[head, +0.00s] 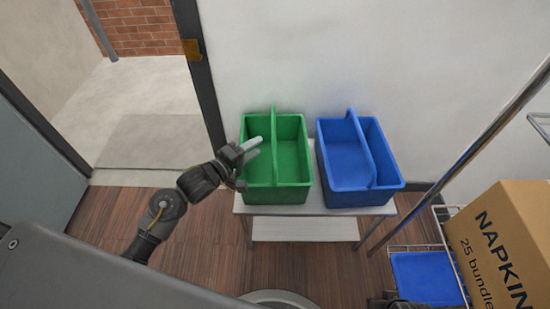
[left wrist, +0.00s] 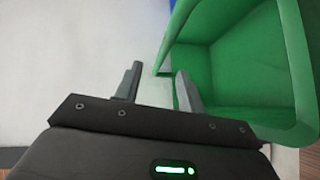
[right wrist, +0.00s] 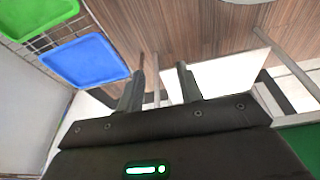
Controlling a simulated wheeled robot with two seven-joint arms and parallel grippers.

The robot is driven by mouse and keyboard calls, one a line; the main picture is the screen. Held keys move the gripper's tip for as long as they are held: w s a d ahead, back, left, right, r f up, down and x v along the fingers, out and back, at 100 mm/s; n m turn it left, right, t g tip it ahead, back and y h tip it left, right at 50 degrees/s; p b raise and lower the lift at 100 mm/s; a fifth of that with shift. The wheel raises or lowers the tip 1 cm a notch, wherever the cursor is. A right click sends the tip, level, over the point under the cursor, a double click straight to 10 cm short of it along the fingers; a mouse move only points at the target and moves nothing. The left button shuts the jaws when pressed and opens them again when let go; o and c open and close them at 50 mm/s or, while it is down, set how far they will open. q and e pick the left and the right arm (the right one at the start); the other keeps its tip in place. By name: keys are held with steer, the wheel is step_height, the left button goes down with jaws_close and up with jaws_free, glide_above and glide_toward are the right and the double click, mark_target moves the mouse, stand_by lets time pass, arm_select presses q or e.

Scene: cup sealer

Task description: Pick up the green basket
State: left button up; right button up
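The green basket (head: 290,130) stands upright on a small white table, with a raised handle (head: 274,135) along its middle. My left gripper (head: 251,149) is at the basket's left side, around rim height, with its fingers pointing toward the handle. In the left wrist view its fingers (left wrist: 158,85) are apart with nothing clearly between them, and the green basket (left wrist: 240,60) fills the right side. Whether a finger touches the basket cannot be told. My right gripper (right wrist: 162,82) is open and empty; only a little of it shows at the bottom of the head view.
A blue basket (head: 345,165) stands right of the green one on the white table (head: 310,211). A wire rack with a blue tray (head: 425,277) and a napkin box (head: 510,240) is at the right. A wall is behind; wooden floor (head: 215,255) is clear at front left.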

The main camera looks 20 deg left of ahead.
mark_target(274, 133)
arm_select(q)
steer(key=shift+a+f+b+x, duration=0.1)
steer(key=shift+b+x, duration=0.45)
steer(key=shift+x, duration=1.9)
steer(key=shift+a+f+b+x, duration=0.15)
steer(key=shift+b+x, duration=0.35)
steer(key=shift+x, duration=1.9)
arm_select(e)
steer(key=v, duration=0.5)
steer(key=shift+w+r, duration=0.1)
steer(key=shift+w, duration=0.2)
arm_select(q)
steer(key=shift+c, duration=0.2)
jaws_close()
steer(key=shift+w+r, duration=0.1)
